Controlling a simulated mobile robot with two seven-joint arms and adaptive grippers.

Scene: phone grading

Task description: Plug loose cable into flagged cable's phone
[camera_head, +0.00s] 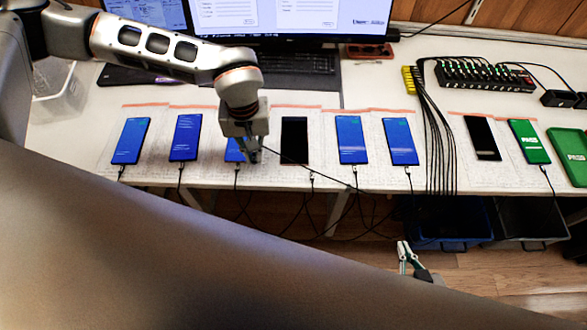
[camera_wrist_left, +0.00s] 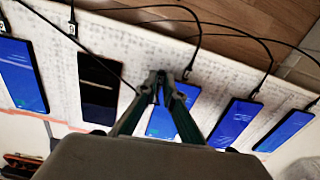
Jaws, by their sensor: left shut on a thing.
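My left gripper (camera_head: 253,156) is shut on a thin black cable (camera_head: 300,168), which runs off from its fingertips to the right. In the left wrist view the gripper tips (camera_wrist_left: 165,80) hide the held cable end. They are above or beside the lower end of a lit blue phone (camera_wrist_left: 168,115). A dark-screened phone (camera_head: 294,140) lies just right of the gripper. A cable plug (camera_head: 312,176) with a white part is below that phone, apart from it. My right gripper (camera_head: 404,255) hangs low, below the table edge.
Several blue-screen phones (camera_head: 352,140) with cables lie in a row on white mats. Another dark phone (camera_head: 482,138) and a green phone (camera_head: 528,141) lie at right. A bundle of cables (camera_head: 440,140) hangs from a hub (camera_head: 485,75). A keyboard (camera_head: 290,62) and monitor stand behind.

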